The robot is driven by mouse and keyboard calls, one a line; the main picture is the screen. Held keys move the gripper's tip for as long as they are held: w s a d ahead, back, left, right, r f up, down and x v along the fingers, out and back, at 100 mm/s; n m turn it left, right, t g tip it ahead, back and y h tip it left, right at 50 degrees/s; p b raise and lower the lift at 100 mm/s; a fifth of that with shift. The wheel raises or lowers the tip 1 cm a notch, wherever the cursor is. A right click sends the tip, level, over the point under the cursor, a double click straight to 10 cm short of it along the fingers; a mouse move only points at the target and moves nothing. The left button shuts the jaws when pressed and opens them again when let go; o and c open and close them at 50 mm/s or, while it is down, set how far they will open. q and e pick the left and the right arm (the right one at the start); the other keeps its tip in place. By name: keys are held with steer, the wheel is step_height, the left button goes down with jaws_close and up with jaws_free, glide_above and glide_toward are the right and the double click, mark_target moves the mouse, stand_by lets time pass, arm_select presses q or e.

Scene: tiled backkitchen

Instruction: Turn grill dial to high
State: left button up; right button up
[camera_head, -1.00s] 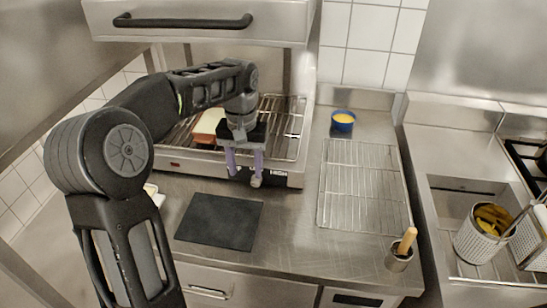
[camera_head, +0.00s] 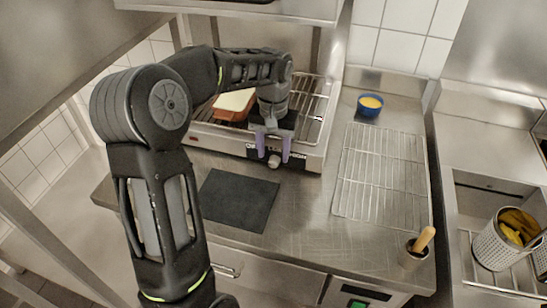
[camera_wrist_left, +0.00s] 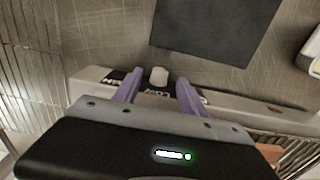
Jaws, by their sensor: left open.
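The grill (camera_head: 312,152) stands on the steel counter with its front panel facing me. Its pale round dial (camera_head: 273,161) sits on the front panel. My left gripper (camera_head: 273,158) is open at the panel, and its two purple fingers appear on either side of the dial in the head view. In the left wrist view the dial (camera_wrist_left: 159,76) lies between the fingertips and slightly beyond them, with no clear contact. The lettering by the dial is partly covered by the fingers. My right gripper is not in view.
A dark mat (camera_head: 239,200) lies in front of the grill.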

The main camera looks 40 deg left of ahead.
mark_target(273, 160)
arm_select(q)
steer(key=shift+f, duration=1.7)
steer(key=shift+c, duration=0.3)
jaws_close()
